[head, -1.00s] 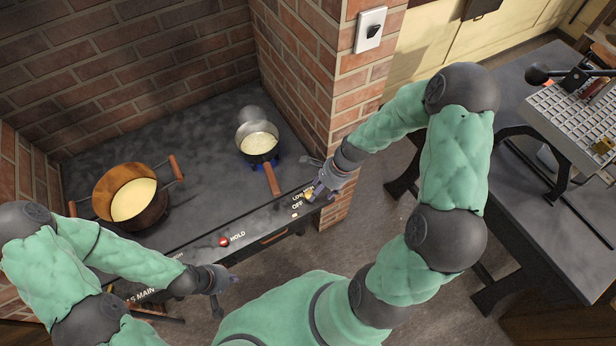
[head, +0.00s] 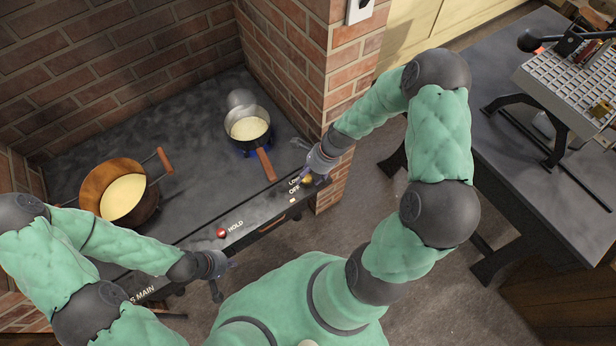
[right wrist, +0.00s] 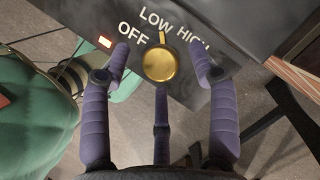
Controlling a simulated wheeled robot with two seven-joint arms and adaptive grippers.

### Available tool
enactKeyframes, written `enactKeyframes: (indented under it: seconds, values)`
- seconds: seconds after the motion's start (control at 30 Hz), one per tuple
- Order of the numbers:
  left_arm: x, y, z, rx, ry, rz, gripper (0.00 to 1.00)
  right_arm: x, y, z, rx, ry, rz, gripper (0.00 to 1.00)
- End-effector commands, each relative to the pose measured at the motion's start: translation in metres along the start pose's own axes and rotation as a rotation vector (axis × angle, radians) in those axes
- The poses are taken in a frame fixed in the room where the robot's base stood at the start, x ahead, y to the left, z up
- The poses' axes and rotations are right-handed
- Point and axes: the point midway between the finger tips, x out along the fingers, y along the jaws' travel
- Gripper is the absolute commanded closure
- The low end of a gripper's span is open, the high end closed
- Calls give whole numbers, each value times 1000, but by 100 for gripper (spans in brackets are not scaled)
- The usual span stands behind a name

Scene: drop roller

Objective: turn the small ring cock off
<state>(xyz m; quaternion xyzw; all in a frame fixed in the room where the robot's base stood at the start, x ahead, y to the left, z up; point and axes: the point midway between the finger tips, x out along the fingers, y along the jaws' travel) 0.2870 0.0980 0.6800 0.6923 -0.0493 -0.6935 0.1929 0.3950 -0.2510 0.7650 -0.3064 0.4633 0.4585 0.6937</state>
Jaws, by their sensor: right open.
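The small ring cock is a round brass knob (right wrist: 160,64) on the dark front panel, with a small tab pointing up toward the LOW mark in the right wrist view. It shows as a small yellow spot in the head view (head: 307,180). My right gripper (head: 313,170) is at the panel, its fingers open and spread around the knob; I cannot tell whether they touch it. A small saucepan (head: 248,124) with pale contents stands on a ring with a bluish flame beneath it. My left gripper (head: 222,276) is open and empty in front of the panel's left part.
A large copper-coloured pan (head: 110,190) with wooden handles stands at the hob's left. A red HOLD button (head: 221,233) is on the panel. Brick walls close the hob's back and right. A dark workbench (head: 500,120) stands at right, with open floor between.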

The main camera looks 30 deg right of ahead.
Motion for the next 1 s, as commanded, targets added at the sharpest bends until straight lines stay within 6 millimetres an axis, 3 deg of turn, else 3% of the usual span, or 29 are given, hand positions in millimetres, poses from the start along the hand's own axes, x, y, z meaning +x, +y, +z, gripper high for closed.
enactKeyframes:
  seconds: [0.13, 0.43, 0.63, 1.0]
  values:
    - [4, -1, 0, 0, 0, 0, 100, 9, 1, 0, -1, 0, 2, 40]
    - [3, -1, 0, 0, 1, 0, 100, 10, 0, 0, -1, 0, 1, 40]
    - [3, -1, 0, 0, 1, 0, 100, 10, 0, 0, -1, 0, 0, 94]
    - [3, -1, 0, 0, 0, 0, 100, 9, -1, 1, -5, 0, 0, 95]
